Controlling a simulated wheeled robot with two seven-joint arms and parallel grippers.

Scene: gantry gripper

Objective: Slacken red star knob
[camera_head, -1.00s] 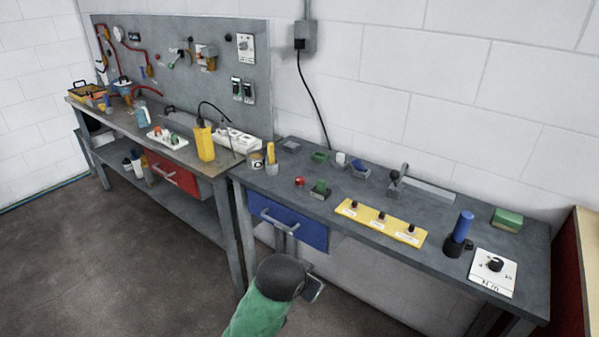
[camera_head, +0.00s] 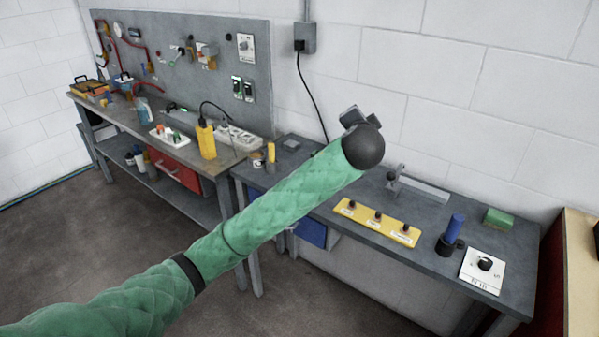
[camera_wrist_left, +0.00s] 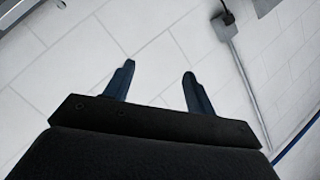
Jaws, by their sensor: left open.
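My left arm, in a green sleeve, crosses the head view from the lower left, ending in a dark wrist (camera_head: 363,147) raised in front of the right bench. Part of my left gripper (camera_head: 354,114) shows above the wrist, against the white wall. In the left wrist view its two dark fingers (camera_wrist_left: 159,70) stand apart with nothing between them, facing the wall. I cannot pick out the red star knob now. A small red knob-like thing seen earlier on the right bench is hidden behind my arm. My right gripper is not in view.
On the right bench (camera_head: 365,240) are a yellow strip with dark knobs (camera_head: 376,219), a blue-handled tool (camera_head: 452,235), a white dial plate (camera_head: 482,270) and a green block (camera_head: 499,220).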

